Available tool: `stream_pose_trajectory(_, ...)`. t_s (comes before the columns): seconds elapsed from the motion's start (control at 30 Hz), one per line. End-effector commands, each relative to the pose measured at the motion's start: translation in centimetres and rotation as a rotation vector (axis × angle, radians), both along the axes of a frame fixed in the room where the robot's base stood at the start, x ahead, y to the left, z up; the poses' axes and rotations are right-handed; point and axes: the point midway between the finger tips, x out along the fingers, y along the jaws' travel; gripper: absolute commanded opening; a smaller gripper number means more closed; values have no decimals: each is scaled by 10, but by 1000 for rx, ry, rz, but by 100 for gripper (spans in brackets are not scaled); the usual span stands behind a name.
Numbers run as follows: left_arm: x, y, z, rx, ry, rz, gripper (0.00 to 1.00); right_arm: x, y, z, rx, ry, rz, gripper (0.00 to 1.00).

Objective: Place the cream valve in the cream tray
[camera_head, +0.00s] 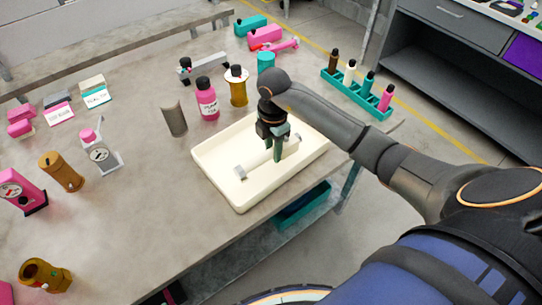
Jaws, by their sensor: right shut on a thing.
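The cream tray (213,192) lies on the grey table near its right front edge. The cream valve (257,160) is a pale bar-shaped piece with a greyish end at its left, and it is inside the tray's outline. The fingers hide part of the valve. I cannot tell whether the valve touches the tray floor. My left gripper is out of view.
A pink bottle (207,99), a yellow-brown cylinder (237,87) and a grey cylinder (174,119) stand just behind the tray. A teal rack (357,91) with several small bottles is at the back right.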

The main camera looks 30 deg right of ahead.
Motion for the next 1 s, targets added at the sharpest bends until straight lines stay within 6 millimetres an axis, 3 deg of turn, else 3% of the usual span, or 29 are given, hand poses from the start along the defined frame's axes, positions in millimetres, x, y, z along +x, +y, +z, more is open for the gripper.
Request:
stream_pose_trajectory(0.23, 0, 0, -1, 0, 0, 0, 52, 11, 0, -12, 0, -2, 0, 0)
stream_pose_trajectory(0.47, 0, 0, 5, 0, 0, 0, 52, 11, 0, -40, 0, -2, 1, 0)
stream_pose_trajectory(0.87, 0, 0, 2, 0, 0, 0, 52, 11, 0, -46, -1, -4, 1, 0)
stream_pose_trajectory(0.9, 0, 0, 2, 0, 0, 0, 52, 11, -1, -46, -1, -2, 1, 34)
stream_pose_trajectory(1.0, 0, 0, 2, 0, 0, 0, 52, 10, -1, -46, -1, -1, 1, 45)
